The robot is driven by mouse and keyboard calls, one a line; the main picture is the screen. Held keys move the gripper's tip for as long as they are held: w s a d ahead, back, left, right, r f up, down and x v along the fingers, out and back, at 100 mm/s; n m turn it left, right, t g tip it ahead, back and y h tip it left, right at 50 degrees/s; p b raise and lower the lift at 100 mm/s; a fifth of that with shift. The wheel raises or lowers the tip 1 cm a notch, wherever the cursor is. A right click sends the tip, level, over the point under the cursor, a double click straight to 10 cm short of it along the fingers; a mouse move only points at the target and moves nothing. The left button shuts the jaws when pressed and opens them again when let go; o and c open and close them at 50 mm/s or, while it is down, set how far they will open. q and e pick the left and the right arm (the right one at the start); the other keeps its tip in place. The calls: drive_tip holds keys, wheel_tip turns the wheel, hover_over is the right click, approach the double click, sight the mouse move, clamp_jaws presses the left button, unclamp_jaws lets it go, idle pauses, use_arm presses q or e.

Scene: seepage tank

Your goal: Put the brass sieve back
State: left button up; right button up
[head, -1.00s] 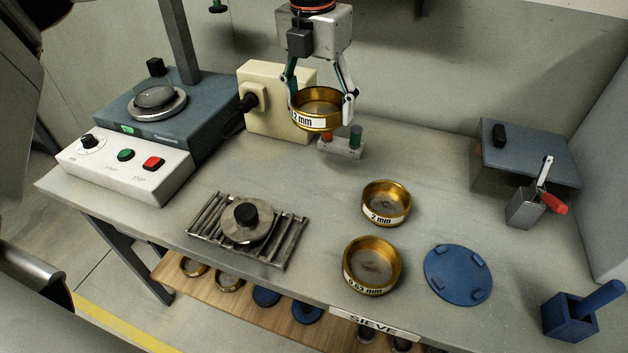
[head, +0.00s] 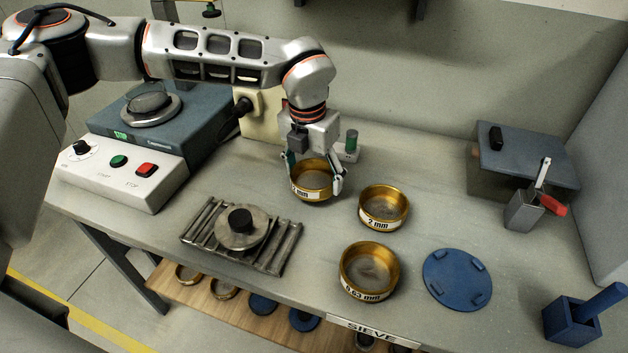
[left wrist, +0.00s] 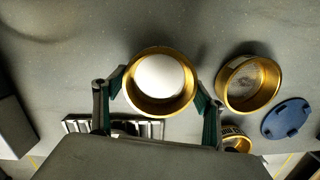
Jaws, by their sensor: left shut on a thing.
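My left gripper (head: 314,184) is shut on a brass sieve (head: 313,176), its fingers on opposite sides of the rim. The sieve is level and low over the table; I cannot tell whether it touches. Its label is partly covered by a finger. In the left wrist view it sits between the fingers (left wrist: 161,100), with a pale round area inside. Another brass sieve marked 2 mm (head: 384,205) stands close to its right. A brass sieve marked 0.63 mm (head: 369,268) stands nearer the front edge. My right gripper is not in view.
A metal rack (head: 200,230) with a round weight lies front left. A blue disc (head: 457,279) lies right of the sieves. A scale with a control box (head: 125,172) is at left, a grey box (head: 530,160) back right. A SIEVE label (head: 375,329) marks the front edge.

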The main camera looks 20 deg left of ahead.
sight(311, 187)
use_arm(q)
drive_tip(key=shift+f, duration=0.9)
drive_tip(key=shift+f, duration=0.15)
drive_tip(key=o, duration=1.3)
wheel_tip(311, 187, up, 12)
drive_tip(key=s, duration=0.1)
drive_tip(key=shift+s+a+p, duration=0.15)
drive_tip(key=shift+s+p, duration=0.05)
drive_tip(key=shift+p, duration=0.1)
